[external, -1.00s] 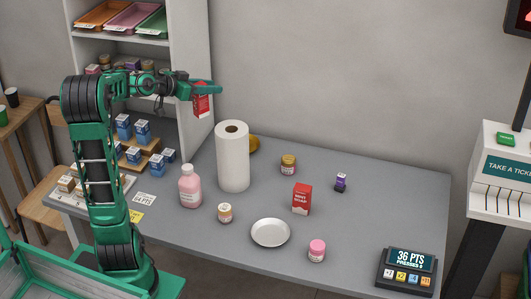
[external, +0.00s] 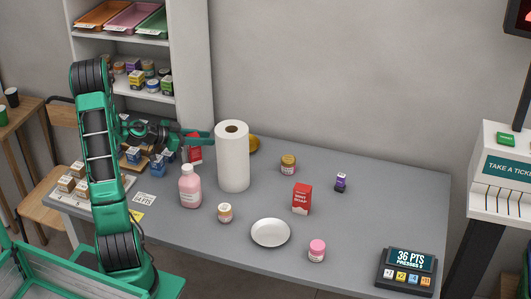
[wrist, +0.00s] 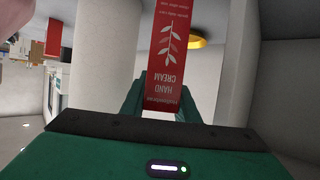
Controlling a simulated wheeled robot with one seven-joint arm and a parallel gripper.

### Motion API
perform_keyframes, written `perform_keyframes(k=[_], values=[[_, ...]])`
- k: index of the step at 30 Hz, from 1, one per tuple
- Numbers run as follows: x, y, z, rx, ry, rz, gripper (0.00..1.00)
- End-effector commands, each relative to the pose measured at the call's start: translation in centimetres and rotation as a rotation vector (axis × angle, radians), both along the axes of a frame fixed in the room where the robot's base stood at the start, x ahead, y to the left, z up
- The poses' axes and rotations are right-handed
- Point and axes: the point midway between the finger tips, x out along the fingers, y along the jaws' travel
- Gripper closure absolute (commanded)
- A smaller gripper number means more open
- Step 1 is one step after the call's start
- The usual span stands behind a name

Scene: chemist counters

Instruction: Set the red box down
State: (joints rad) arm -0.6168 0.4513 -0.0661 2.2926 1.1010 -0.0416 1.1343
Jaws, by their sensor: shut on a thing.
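A red hand cream box (external: 195,152) is in my gripper (external: 203,135), behind the pink bottle and left of the paper towel roll. In the wrist view the box (wrist: 174,45) stands out between the fingers (wrist: 174,103), its printed text upside down. The gripper is shut on it. In the external view the box hangs below the fingers, low over the back left of the grey counter (external: 375,180). I cannot tell whether its lower end touches the counter. A second red box, marked mint soap (external: 301,199), stands upright on the counter.
The paper towel roll (external: 232,158) stands close right of my gripper, with a pink bottle (external: 190,187) in front. A white plate (external: 270,232) and small jars stand further forward. The counter's right part is mostly clear.

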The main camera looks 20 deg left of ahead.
Motion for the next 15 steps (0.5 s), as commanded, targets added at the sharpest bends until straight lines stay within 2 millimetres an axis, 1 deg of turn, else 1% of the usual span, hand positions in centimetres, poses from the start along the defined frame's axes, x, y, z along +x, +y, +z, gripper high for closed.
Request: perform_keyframes(k=[1,3,8,15], values=[[0.0,0.0,-0.7,-0.002,0.003,-0.001,0.96],[0.0,0.0,-1.3,-0.001,0.001,-0.001,0.96],[0.0,0.0,-2.3,-0.001,0.001,0.001,0.96],[0.0,-0.1,-5.0,-0.002,0.002,0.0,0.96]])
